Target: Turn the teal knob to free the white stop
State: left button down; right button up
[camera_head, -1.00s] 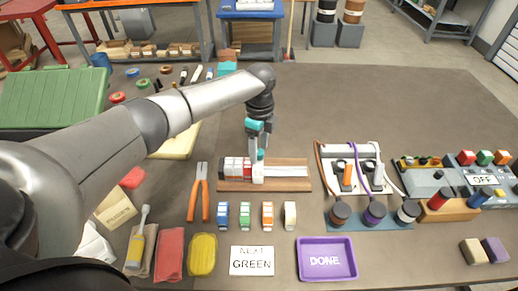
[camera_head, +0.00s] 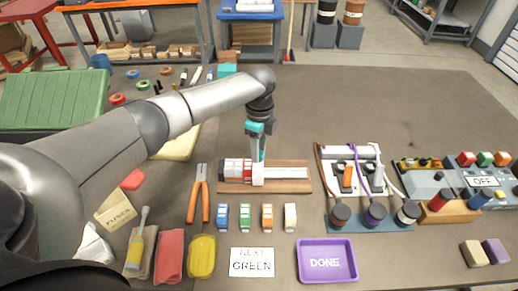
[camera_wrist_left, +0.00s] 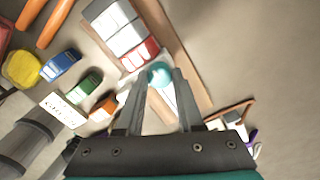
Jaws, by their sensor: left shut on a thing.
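The teal knob (camera_wrist_left: 160,74) sits between my left gripper's fingertips (camera_wrist_left: 160,82) in the wrist view, and the fingers are shut on it. In the head view, my left gripper (camera_head: 258,155) points down over the white stop (camera_head: 258,175), and its fingers mostly hide the knob. The white stop stands across the pale rail (camera_head: 288,173) on a wooden board (camera_head: 290,188). Several white blocks and a red one (camera_head: 247,170) are lined up against its left side. My right gripper is not in view.
A sign reading NEXT GREEN (camera_head: 252,262) and a purple DONE tray (camera_head: 328,281) are nearer. Orange-handled pliers (camera_head: 199,195) lie left. Corded plugs (camera_head: 375,213) stand right.

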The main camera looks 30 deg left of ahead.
pick_arm(q)
jog(key=n+p, duration=0.1)
jog(key=p, duration=0.1)
jog(key=n+p, duration=0.2)
jog(key=shift+r+n, duration=0.2)
jog(key=shift+n, duration=0.1)
jog(key=n+p, duration=0.3)
jog(key=n, duration=0.1)
jog(key=n+p, duration=0.2)
jog(key=n, duration=0.4)
jog(key=shift+f+p, duration=0.1)
jog(key=shift+p, duration=0.3)
jog(key=n+p, duration=0.1)
jog(key=n, duration=0.3)
jog(key=shift+n, duration=0.3)
jog(key=c, duration=0.5)
grip_release()
jog(key=shift+p, duration=0.3)
